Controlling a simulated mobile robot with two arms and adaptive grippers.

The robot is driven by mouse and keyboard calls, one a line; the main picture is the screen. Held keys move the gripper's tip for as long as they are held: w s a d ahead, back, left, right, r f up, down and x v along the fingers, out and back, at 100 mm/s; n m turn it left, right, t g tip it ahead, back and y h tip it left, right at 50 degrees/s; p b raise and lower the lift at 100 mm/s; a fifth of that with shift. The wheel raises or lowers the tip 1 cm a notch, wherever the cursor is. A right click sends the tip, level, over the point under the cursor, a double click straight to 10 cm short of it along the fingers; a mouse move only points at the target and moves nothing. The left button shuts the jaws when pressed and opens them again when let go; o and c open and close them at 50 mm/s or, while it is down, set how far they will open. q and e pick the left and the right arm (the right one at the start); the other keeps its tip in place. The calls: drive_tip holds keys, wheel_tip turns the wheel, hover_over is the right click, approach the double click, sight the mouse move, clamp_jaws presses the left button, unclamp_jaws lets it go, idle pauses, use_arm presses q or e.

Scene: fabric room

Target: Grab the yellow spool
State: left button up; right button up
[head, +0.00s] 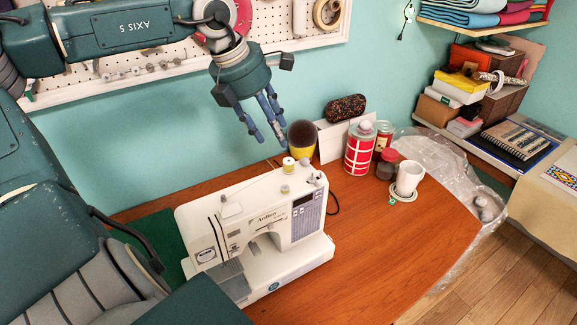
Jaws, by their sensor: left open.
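A small spool with a yellow top (288,164) stands upright on the top of the white sewing machine (310,246), towards its back edge. A second small yellowish piece (285,189) sits just in front of it on the machine. My left gripper (270,137) comes down from the upper left with its blue fingers spread. It is open and appears empty. Its fingertips are above and slightly left of the spool in the picture; the exact gap is hard to tell. My right gripper is not in view.
A yellow cup with a dark brush-like top (301,139) stands close behind the spool. A red-and-white bottle (359,148), a dark jar (387,164) and a white mug (408,178) stand to the right. The table (400,240) is clear at front right.

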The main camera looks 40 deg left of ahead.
sight(286, 161)
use_arm(q)
drive_tip(key=x, duration=0.3)
drive_tip(key=shift+d+f+p, duration=0.3)
drive_tip(key=shift+p, duration=0.1)
drive_tip(key=p+x, duration=0.1)
drive_tip(key=x, duration=0.3)
drive_tip(key=shift+s+d+p, duration=0.15)
drive_tip(key=shift+s+p, duration=0.05)
drive_tip(key=shift+p, duration=0.1)
drive_tip(key=shift+w+d+f, duration=0.1)
drive_tip(key=shift+w+f, duration=0.2)
drive_tip(key=shift+f, duration=0.35)
drive_tip(key=c, duration=0.8)
